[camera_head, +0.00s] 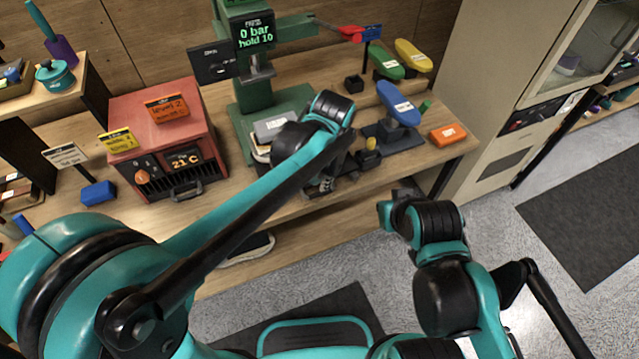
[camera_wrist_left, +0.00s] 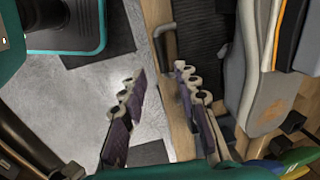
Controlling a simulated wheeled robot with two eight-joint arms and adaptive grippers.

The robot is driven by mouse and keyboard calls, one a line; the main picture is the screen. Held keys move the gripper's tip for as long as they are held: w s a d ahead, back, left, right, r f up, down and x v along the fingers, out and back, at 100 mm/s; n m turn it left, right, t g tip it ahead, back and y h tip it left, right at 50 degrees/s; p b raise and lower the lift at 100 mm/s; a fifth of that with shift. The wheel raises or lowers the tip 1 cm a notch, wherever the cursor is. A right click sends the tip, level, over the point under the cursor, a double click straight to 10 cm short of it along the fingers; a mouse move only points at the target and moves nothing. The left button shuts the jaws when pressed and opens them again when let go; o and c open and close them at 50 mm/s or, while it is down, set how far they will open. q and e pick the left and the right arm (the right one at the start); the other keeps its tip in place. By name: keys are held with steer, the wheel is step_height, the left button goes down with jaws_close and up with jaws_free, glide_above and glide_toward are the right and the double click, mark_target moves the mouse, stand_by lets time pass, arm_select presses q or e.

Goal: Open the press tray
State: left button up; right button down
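The green press (camera_head: 268,100) stands on the bench at the upper middle of the head view, its display reading "0 bar hold 10". A grey sneaker with an orange stripe (camera_wrist_left: 262,75) rests at the press. The dark press tray (camera_wrist_left: 203,25) has a grey bar handle (camera_wrist_left: 165,42) along its front edge in the left wrist view. My left gripper (camera_wrist_left: 160,74) is open and empty, its fingertips apart on either side of the handle's near end, not closed on it. In the head view my left forearm covers the tray front. My right gripper (camera_head: 398,197) is beyond the bench's front edge; its fingers are unclear.
A red oven (camera_head: 160,130) showing 21°C stands left of the press. Shoe forms, including a blue one (camera_head: 398,103), and an orange box (camera_head: 447,134) are to the right. A beige cabinet (camera_head: 500,85) bounds the right side.

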arm_select(q)
steer(key=shift+s+r, duration=0.15)
steer(key=shift+r, duration=0.65)
steer(key=shift+s+r, duration=0.1)
steer(key=shift+r, duration=0.65)
steer(key=s+a+n+t, duration=0.2)
steer(key=s+a+n, duration=0.3)
steer(key=a, duration=0.6)
steer(key=s+a+n+t, duration=0.3)
steer(key=s+a+n, duration=0.3)
steer(key=a+n, duration=0.3)
steer(key=a, duration=0.2)
steer(key=shift+a+f+h, duration=0.15)
steer(key=shift+a+h, duration=0.15)
steer(key=shift+a, duration=0.05)
